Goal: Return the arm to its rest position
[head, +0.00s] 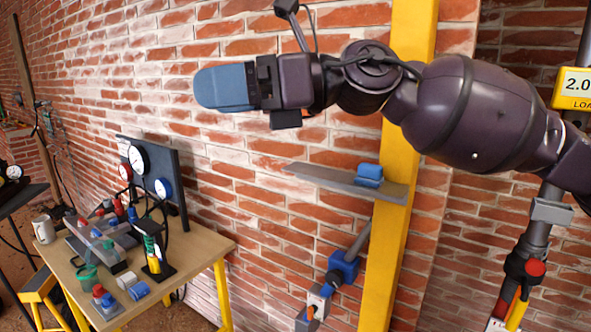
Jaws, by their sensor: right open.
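My right arm reaches in from the right across the upper part of the head view, nearly level. Its gripper (222,87) has blue fingers and points left in front of the brick wall (250,150). The fingers are seen side-on, so the gap between them is hidden; the gripper is open and no object shows in it. It hangs well above the workbench and apart from the wall shelf. My left gripper is not in view.
A workbench (205,248) at lower left carries a gauge panel (160,165), bins and small parts. A grey shelf (330,177) holding blue pieces (369,175) juts out below my arm, near a yellow post (378,270). A yellow load display (574,88) is at right.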

